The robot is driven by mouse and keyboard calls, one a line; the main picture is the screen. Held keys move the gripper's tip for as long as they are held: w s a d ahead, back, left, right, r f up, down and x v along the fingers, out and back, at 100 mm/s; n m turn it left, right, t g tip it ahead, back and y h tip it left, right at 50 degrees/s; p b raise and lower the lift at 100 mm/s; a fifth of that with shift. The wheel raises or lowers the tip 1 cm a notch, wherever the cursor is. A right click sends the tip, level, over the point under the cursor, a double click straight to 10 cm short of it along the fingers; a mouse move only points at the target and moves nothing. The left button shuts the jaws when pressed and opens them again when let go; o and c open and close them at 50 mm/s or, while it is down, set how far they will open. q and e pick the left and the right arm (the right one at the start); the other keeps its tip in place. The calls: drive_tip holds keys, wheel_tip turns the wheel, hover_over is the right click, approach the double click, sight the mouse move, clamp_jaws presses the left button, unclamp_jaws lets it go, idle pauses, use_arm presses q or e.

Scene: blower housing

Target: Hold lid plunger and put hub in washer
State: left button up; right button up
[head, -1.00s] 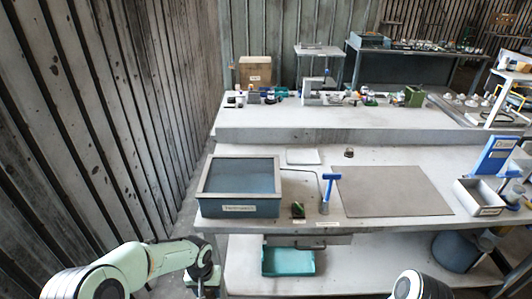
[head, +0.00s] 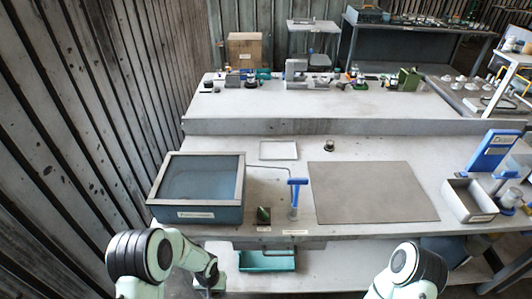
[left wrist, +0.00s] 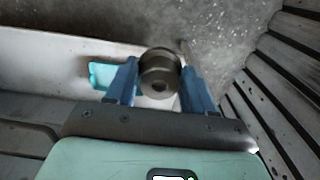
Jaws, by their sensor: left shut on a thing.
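My left gripper (left wrist: 159,68) is shut on a dark round metal hub (left wrist: 160,82), held between its blue fingers. In the head view, the left gripper (head: 211,284) hangs at the bottom, below the bench's front edge, and the hub cannot be made out there. The washer (head: 197,213) is a blue-grey box with a pale rim and a label, on the bench at left. Its top looks bluish; I cannot tell lid from liquid. The blue T-handled plunger (head: 298,183) stands upright right of the washer. My right gripper is out of view.
A small dark-green block (head: 263,215) sits between washer and plunger. A grey mat (head: 370,191) covers the bench's middle. A dark ring-like part (head: 329,146) and a pale plate (head: 279,150) lie behind. A teal tray (head: 266,261) is on the shelf below. A metal bin (head: 468,202) stands at right.

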use_arm(q)
drive_tip(key=shift+w+d+f, duration=0.1)
drive_tip(key=shift+d+f, duration=0.15)
drive_tip(key=shift+f, duration=0.05)
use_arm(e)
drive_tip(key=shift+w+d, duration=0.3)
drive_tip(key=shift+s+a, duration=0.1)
use_arm(q)
drive_tip(key=w+a+r+n+p, duration=0.1)
drive_tip(key=w+a+r+n, duration=0.1)
drive_tip(key=w+r, duration=0.5)
drive_tip(key=w+a+r+n, duration=0.2)
drive_tip(key=r, duration=0.8)
wheel_tip(320, 180, up, 16)
drive_tip(key=a+n, duration=0.1)
drive_tip(key=n, duration=0.2)
drive_tip(key=shift+w+a+r+n, duration=0.25)
drive_tip(key=shift+w+a+n, duration=0.05)
drive_tip(key=shift+a, duration=0.1)
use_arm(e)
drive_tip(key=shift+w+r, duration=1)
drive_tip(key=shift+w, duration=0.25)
